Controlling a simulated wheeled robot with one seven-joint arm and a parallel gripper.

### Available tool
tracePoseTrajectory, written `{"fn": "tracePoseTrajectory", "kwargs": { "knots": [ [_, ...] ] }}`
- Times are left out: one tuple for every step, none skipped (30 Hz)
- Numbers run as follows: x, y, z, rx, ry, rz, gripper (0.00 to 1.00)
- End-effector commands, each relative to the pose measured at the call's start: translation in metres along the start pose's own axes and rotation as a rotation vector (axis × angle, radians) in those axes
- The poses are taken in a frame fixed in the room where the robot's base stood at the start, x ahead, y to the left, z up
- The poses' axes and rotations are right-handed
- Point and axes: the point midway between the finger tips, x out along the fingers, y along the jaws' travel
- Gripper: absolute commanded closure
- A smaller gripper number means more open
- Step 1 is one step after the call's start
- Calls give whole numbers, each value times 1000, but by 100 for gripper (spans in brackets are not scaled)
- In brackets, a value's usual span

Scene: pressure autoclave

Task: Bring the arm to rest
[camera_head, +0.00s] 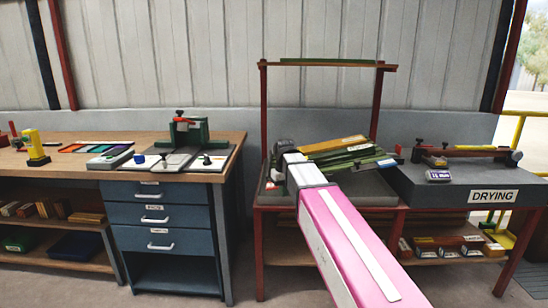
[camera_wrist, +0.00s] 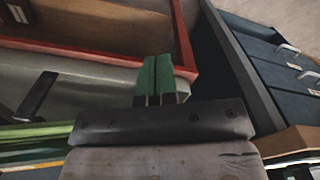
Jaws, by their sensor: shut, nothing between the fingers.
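My gripper (camera_wrist: 157,82) shows in the wrist view with its two green-tipped fingers together and nothing between them. It hangs beside the red-edged stand; the blue drawer unit (camera_wrist: 270,55) lies to its right in that view. In the head view my pink arm reaches from the bottom right to the left part of the red-framed table (camera_head: 330,208). Its dark wrist end is over that table's left edge. The fingers are not clear in the head view.
Green and yellow bars (camera_head: 345,150) lie on the red-framed table close to my wrist. The grey block marked DRYING (camera_head: 460,185) stands to the right. A wooden bench (camera_head: 80,160) with a green-framed device (camera_head: 188,130) stands left. Open floor shows between bench and table.

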Motion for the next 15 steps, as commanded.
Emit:
{"fn": "tracePoseTrajectory", "kwargs": {
  "knots": [
    [12,4,9,14,-2,0,100],
    [19,6,13,23,-2,0,100],
    [28,10,18,35,-2,0,100],
    [37,14,24,46,-2,0,100],
    [45,17,30,58,-3,-1,100],
    [58,21,38,75,-3,0,100],
    [68,25,45,89,-4,-1,100],
    [78,28,52,104,-3,-1,100],
    [92,34,62,124,-4,-1,100],
    [101,37,70,138,-3,0,100],
    [111,40,77,153,-3,-1,100],
    [123,44,88,173,-2,0,100],
    [132,47,96,187,-3,-1,100],
    [141,49,103,202,-2,0,100],
    [153,53,114,222,-2,0,100]
  ]
}}
